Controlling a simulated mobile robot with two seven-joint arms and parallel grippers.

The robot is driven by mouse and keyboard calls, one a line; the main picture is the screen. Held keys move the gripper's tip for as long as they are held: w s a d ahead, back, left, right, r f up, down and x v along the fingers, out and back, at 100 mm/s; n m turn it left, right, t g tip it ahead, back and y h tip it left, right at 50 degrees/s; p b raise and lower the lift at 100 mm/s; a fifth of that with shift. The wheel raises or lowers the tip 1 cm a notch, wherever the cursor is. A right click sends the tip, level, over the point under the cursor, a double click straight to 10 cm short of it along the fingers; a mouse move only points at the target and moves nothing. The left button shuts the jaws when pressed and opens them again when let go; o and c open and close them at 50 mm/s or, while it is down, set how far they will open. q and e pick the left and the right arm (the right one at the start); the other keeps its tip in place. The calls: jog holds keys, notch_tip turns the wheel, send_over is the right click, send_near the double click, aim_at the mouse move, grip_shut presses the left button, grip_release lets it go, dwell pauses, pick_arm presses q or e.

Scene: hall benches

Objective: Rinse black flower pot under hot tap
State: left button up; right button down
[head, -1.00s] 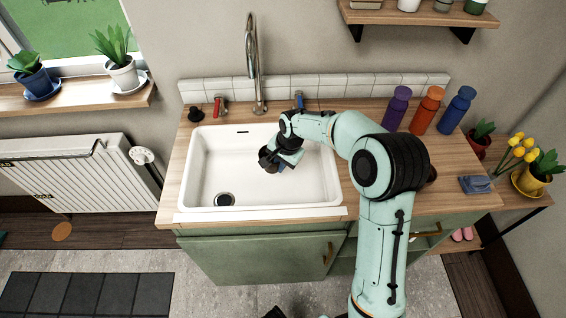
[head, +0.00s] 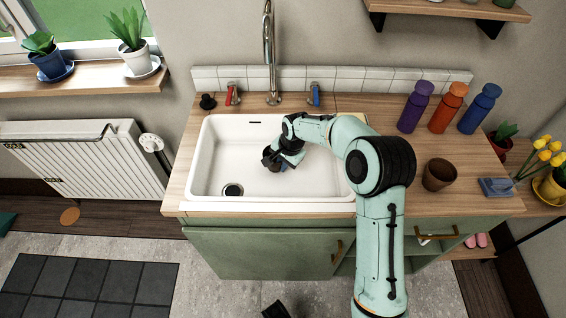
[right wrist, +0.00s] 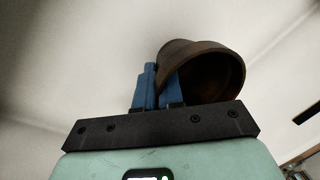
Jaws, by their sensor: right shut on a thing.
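My right gripper (head: 283,160) is inside the white sink (head: 216,163), shut on a dark flower pot (head: 271,157). In the right wrist view, its blue fingers (right wrist: 158,88) grip the wall of the pot (right wrist: 203,70), which looks dark brown and lies tilted with its opening facing right. The tall tap spout (head: 268,48) rises behind the sink. A red-marked tap handle (head: 232,93) stands left of it and a blue-marked one (head: 313,94) right of it. I see no water running. My left gripper is not in view.
A second, brown pot (head: 438,174) stands on the wooden counter right of my arm, near a blue sponge-like block (head: 496,187). Purple (head: 415,107), orange (head: 447,108) and blue (head: 480,109) bottles stand behind. The sink's left half is clear around the drain (head: 233,190).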

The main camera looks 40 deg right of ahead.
jog(key=shift+f, duration=0.15)
dwell(0.3)
jog(key=c, duration=1.2)
grip_release()
jog(key=p+v, duration=0.1)
jog(key=v, duration=1.2)
